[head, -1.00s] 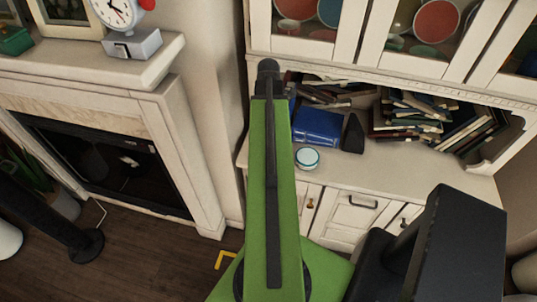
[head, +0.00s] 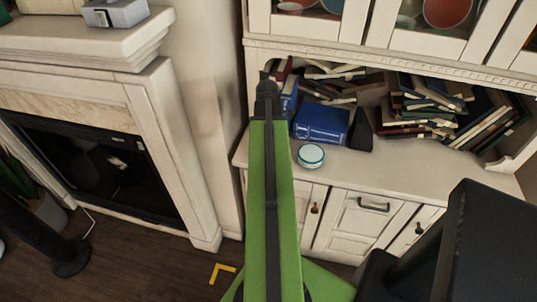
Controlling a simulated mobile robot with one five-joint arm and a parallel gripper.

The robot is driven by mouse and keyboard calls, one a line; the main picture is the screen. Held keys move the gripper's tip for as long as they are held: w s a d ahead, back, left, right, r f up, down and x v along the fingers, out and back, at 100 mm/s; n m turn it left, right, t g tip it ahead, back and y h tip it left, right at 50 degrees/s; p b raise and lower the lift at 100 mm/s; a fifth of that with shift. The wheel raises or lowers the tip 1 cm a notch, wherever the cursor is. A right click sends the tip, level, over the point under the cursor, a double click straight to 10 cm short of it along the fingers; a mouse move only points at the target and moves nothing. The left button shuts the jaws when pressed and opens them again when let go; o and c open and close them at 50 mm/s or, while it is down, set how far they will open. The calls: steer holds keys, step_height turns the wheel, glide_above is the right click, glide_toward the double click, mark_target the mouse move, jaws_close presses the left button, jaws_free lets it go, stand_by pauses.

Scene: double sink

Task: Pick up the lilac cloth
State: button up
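No lilac cloth and no sink show in the head view. My green arm link rises through the middle of the picture to a dark joint in front of the cabinet. The fingers of my gripper cannot be seen, so what it holds, if anything, is hidden.
A white cabinet (head: 420,184) with a counter stands ahead. It holds a blue box (head: 321,124), a small round tin (head: 311,156) and piled books (head: 430,105). A fireplace (head: 88,170) is at left. A yellow corner mark (head: 222,271) lies on the dark wooden floor.

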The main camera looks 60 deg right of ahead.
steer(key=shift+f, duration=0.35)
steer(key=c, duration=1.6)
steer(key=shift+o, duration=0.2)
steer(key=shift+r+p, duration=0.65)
steer(key=shift+p, duration=0.15)
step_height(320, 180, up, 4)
steer(key=p, duration=0.4)
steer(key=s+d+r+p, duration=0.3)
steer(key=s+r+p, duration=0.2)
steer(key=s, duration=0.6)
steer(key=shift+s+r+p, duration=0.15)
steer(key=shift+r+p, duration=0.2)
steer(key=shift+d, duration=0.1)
